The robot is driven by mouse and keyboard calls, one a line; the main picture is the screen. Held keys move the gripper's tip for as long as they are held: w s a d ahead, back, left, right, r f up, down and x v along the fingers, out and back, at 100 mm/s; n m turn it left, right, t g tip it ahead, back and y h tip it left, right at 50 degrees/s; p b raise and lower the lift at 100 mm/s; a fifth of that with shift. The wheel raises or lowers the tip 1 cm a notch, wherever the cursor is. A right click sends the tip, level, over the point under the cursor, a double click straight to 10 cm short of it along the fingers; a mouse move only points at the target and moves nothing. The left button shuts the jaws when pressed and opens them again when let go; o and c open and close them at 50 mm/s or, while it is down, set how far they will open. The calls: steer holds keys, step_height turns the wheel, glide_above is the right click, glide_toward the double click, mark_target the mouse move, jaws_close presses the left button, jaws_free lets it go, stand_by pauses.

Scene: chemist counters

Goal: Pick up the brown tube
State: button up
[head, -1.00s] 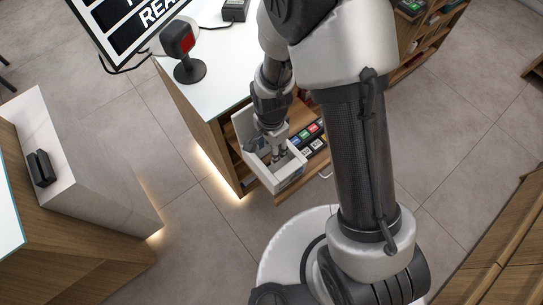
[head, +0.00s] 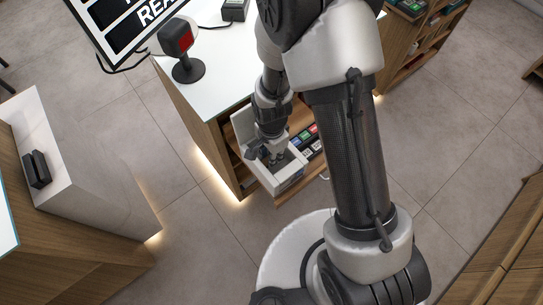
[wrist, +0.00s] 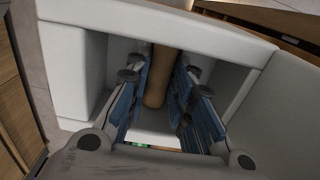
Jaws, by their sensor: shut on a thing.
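The brown tube (wrist: 157,80) shows in the wrist view, lengthwise between the blue-padded fingers of my gripper (wrist: 159,88). My gripper is shut on it, inside a white open-topped box (wrist: 75,75). In the head view my gripper (head: 274,157) reaches down into the same white box (head: 288,185). The tube cannot be made out in the head view, where the gripper and box walls cover it. I cannot tell whether the tube touches the box floor.
A drawer with several small coloured boxes (head: 309,134) lies right beside the white box. Above stands a white-topped counter (head: 205,72) with a red-faced scanner (head: 181,40) on a dark stand. Another counter (head: 90,185) is at left, with open floor between.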

steer(key=shift+c, duration=0.3)
step_height(320, 180, up, 20)
steer(key=p, duration=0.6)
steer(key=shift+w, duration=0.1)
